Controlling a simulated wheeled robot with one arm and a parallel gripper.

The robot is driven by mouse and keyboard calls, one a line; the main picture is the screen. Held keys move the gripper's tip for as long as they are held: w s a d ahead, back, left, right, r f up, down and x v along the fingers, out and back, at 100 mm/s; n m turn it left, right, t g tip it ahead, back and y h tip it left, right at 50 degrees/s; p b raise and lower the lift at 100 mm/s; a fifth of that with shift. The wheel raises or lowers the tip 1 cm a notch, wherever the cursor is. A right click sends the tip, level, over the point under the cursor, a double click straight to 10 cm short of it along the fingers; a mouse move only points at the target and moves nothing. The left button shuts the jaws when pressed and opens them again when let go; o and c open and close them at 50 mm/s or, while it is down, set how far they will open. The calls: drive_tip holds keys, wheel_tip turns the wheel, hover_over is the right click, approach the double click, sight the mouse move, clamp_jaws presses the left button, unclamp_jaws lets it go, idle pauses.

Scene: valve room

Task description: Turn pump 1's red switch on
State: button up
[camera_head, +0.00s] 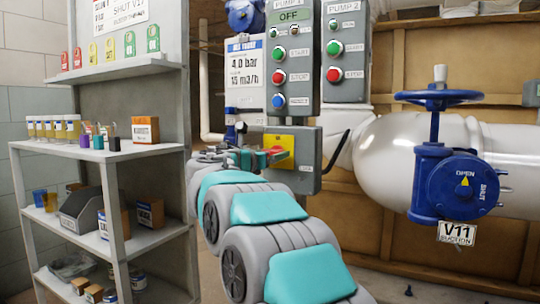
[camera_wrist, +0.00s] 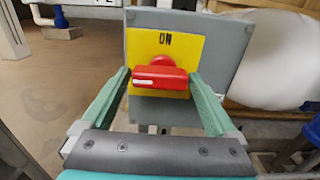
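Pump 1's red switch (camera_wrist: 160,78) sits on a yellow plate (camera_wrist: 196,48) marked ON above it, on a grey box (camera_wrist: 229,45). Its handle lies horizontally, with a white mark at its left end. In the head view the red switch (camera_head: 274,151) shows on the box below the pump 1 panel (camera_head: 291,60), whose display reads OFF. My gripper (camera_wrist: 160,76) has its teal fingers wide apart, one on each side of the handle; I cannot tell whether they touch it. In the head view my gripper (camera_head: 262,157) is in front of the box, partly overlapping it.
The pump 2 panel (camera_head: 345,50) is to the right of pump 1's. A blue valve V11 (camera_head: 455,180) on a white pipe (camera_head: 390,160) stands at right. A shelf unit (camera_head: 105,155) with bottles and boxes is at left. A black cable (camera_head: 337,150) leaves the switch box.

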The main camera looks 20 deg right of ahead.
drive_tip(key=c, duration=1)
drive_tip(key=m+p, duration=0.1)
drive_tip(key=p, duration=0.2)
drive_tip(key=shift+d+r, duration=0.1)
drive_tip(key=shift+r, duration=0.2)
drive_tip(key=shift+f+m+p, duration=0.1)
drive_tip(key=shift+m+p, duration=0.7)
drive_tip(key=shift+p, duration=0.1)
drive_tip(key=shift+s+f+m+b, duration=0.1)
drive_tip(key=shift+m+b, duration=2.2)
drive_tip(key=shift+m, duration=1.55)
drive_tip(key=shift+f+m+b, duration=0.1)
drive_tip(key=shift+m+b, duration=2.15)
drive_tip(key=shift+m, duration=1.6)
